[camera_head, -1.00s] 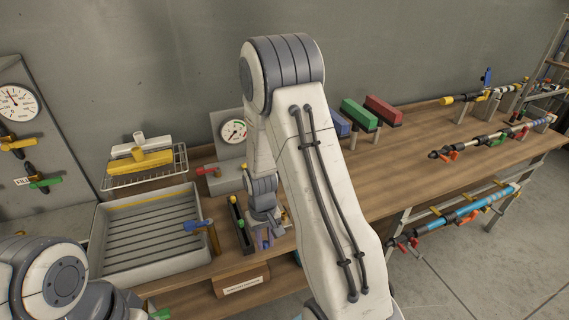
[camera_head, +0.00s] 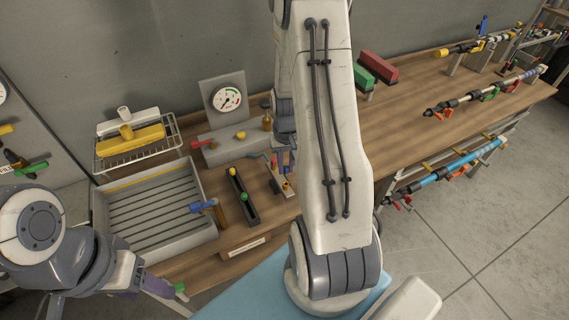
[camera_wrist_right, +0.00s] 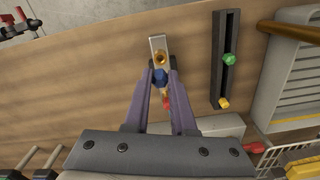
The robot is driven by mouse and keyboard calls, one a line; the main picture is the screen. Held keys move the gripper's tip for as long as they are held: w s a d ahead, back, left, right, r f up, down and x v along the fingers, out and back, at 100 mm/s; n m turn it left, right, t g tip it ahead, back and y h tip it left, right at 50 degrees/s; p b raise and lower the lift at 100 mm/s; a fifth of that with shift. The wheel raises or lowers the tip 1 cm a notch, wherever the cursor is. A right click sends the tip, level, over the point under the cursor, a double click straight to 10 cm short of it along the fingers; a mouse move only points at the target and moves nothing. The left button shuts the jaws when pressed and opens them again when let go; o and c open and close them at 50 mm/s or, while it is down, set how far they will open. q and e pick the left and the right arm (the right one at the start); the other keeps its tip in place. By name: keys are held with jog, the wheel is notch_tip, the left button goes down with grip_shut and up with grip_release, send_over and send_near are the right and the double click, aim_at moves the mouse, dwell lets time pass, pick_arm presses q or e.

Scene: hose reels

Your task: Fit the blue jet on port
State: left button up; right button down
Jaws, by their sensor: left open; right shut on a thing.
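In the right wrist view my right gripper (camera_wrist_right: 160,82) is shut on the blue jet (camera_wrist_right: 160,74), held between its purple fingertips. The jet is at the near end of a pale metal plate with a brass port (camera_wrist_right: 159,56); whether they touch is unclear. A small red piece (camera_wrist_right: 166,99) shows between the fingers. In the head view the right gripper (camera_head: 281,158) is above the bench, and the plate (camera_head: 286,188) is partly in view below it. My left gripper (camera_head: 152,286) is open at lower left, away from the port.
A dark narrow rack (camera_head: 251,211) holds a green and a yellow jet, left of the plate. A grey ribbed tray (camera_head: 150,215), a wire rack (camera_head: 105,162) and a gauge stand (camera_head: 222,78) are nearby.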

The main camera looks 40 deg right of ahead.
aim_at(286, 173)
jog(key=shift+f+b, duration=0.8)
jog(key=shift+f, duration=0.6)
jog(key=shift+s+a, duration=0.1)
jog(key=shift+p, duration=0.3)
jog(key=shift+f+b, duration=1.1)
jog(key=shift+f, duration=0.3)
jog(key=c, duration=0.7)
grip_release()
jog(key=shift+o, duration=0.2)
jog(key=shift+r, duration=0.1)
notch_tip(286, 173, up, 10)
jog(key=shift+r+b, duration=0.2)
jog(key=shift+b, duration=0.45)
